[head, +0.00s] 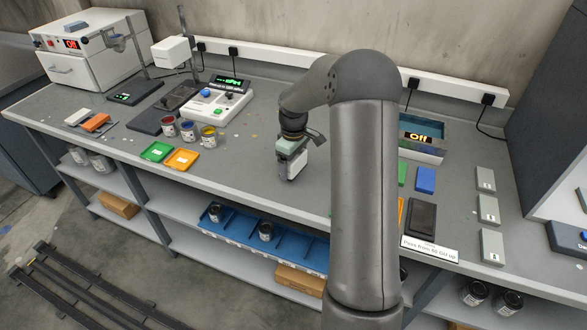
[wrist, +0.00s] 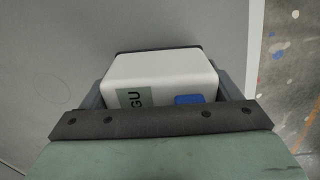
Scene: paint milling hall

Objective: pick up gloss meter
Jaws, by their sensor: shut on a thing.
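The gloss meter is a white box with a dark base. In the wrist view the gloss meter (wrist: 160,80) shows a green label reading "GU" and a blue patch on its top. My gripper (head: 292,158) is shut on it, with a finger along each side of the box. In the head view the gloss meter (head: 291,168) is below my gripper near the front edge of the bench. I cannot tell whether its base touches the bench. Its upper part is partly hidden by the gripper.
The grey bench (head: 255,160) is clear around the meter. Paint cups (head: 188,132) and a green tray (head: 157,152) and orange tray (head: 181,159) lie to the left. A sign (head: 430,248), a dark panel (head: 422,217) and several grey blocks (head: 489,209) lie to the right.

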